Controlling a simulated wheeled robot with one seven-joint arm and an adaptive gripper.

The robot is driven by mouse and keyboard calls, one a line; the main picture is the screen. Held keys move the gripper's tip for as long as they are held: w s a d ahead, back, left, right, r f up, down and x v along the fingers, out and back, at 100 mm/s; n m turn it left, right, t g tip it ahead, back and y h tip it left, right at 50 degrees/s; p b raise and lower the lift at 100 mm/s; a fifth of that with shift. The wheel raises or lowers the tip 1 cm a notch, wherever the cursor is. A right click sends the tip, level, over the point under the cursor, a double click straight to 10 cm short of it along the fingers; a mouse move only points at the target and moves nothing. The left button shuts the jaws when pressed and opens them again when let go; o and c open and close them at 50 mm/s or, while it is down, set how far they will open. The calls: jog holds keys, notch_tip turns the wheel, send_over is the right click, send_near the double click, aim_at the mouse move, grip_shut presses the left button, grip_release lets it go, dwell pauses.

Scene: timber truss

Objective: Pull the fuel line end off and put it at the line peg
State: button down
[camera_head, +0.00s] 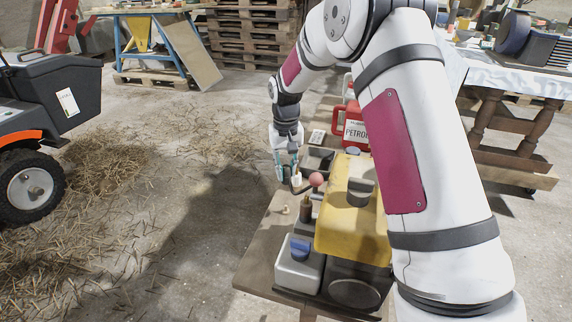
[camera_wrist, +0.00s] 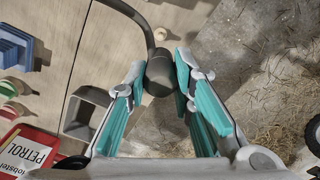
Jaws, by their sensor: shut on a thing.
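My gripper (camera_head: 287,172) is low over the left edge of the bench, beside the yellow engine unit (camera_head: 345,232). In the wrist view its teal-padded fingers (camera_wrist: 159,68) are shut around a dark grey, cylinder-shaped fuel line end (camera_wrist: 158,82). A dark curved line (camera_wrist: 138,14) runs from this end up and out of the top of the wrist view. In the head view the held end is mostly hidden by the fingers. I cannot clearly tell which thing is the line peg; a small pale peg (camera_head: 284,210) stands on the bench left of the engine unit.
A red petrol can (camera_head: 352,128) stands behind the engine unit. A grey container with a blue cap (camera_head: 299,262) and a dark bottle (camera_head: 306,210) stand near the bench's front left. Straw-strewn floor lies open to the left.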

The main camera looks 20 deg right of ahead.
jog(key=shift+f+b, duration=2.05)
jog(key=shift+f, duration=2.3)
jog(key=shift+f+b, duration=0.75)
jog(key=shift+f, duration=0.95)
jog(key=c, duration=1.3)
grip_release()
